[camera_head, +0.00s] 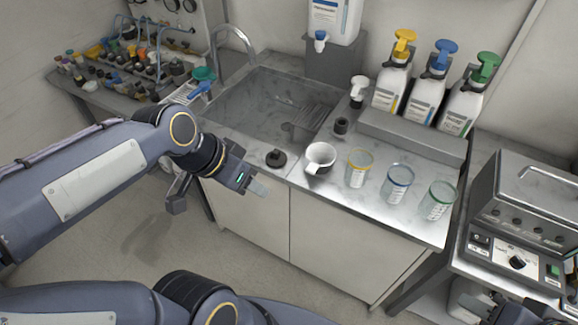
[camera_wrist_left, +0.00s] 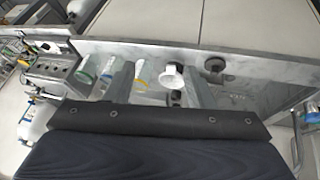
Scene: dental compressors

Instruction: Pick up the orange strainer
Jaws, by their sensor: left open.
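I cannot make out an orange strainer for certain in either view. The nearest colour is the yellow-orange rim of a clear cup (camera_head: 358,168) on the counter, which also shows in the left wrist view (camera_wrist_left: 141,73). My left gripper (camera_head: 216,197) is open and empty, in front of the counter's front edge and left of the cups. Its two fingers also show in the left wrist view (camera_wrist_left: 158,88), apart from the things on the counter. My right gripper (camera_head: 512,309) shows only partly at the lower right, and its jaws are unclear.
A black round piece (camera_head: 276,158) and a white cup (camera_head: 320,157) stand near the counter's front edge. Blue-rimmed (camera_head: 398,182) and green-rimmed cups (camera_head: 438,201) stand further right. A sink (camera_head: 262,105) lies behind. Pump bottles (camera_head: 428,90) stand at the back. The floor (camera_head: 150,235) is clear.

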